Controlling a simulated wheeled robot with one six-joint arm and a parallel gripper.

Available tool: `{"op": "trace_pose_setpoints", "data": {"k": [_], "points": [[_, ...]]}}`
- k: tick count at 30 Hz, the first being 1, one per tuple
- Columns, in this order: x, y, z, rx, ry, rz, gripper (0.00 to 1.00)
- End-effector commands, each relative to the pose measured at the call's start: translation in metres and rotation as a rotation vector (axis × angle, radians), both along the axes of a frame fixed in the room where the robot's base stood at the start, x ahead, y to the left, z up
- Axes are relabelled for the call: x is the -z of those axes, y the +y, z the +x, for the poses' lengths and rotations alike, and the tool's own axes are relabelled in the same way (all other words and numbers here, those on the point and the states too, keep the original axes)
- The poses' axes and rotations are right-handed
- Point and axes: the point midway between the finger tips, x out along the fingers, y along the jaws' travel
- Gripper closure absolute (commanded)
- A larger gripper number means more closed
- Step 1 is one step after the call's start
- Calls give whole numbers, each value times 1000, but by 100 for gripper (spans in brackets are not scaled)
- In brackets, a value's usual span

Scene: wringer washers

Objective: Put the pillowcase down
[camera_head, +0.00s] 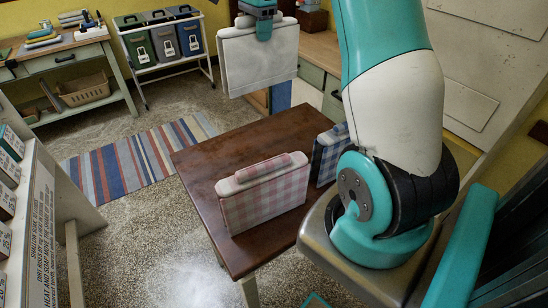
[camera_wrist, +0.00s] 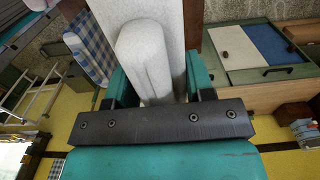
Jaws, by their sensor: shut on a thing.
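The pillowcase (camera_head: 258,66) is a plain white, flat folded bundle with a thick rolled top. It hangs upright in the air beyond the far edge of the brown table (camera_head: 205,165) in the head view. My gripper (camera_head: 264,28) is shut on its top roll from above. In the wrist view the white roll (camera_wrist: 143,48) sits between the two teal fingers of my gripper (camera_wrist: 155,88). A pink gingham bundle (camera_head: 262,192) stands upright on the table. A blue gingham bundle (camera_head: 327,158) stands behind it, partly hidden by my arm.
The table's left and far parts are bare. A rack with several bins (camera_head: 162,38) stands at the back left, beside a workbench (camera_head: 65,55) with a basket. A striped rug (camera_head: 140,155) lies on the floor. A wooden counter (camera_head: 318,55) runs behind the table.

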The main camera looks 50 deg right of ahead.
Motion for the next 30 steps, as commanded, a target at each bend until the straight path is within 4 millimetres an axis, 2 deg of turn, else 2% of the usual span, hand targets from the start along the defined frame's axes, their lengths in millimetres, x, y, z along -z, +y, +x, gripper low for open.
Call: {"op": "trace_pose_setpoints", "data": {"k": [1,8,11,21,24,30], "points": [[10,0,0,1,0,0,72],[30,-2,-2,4,4,2,72],[51,-3,-3,6,6,4,72],[144,-5,-3,8,6,2,72],[164,-4,-3,7,4,2,72],[181,-4,-2,6,1,0,72]]}}
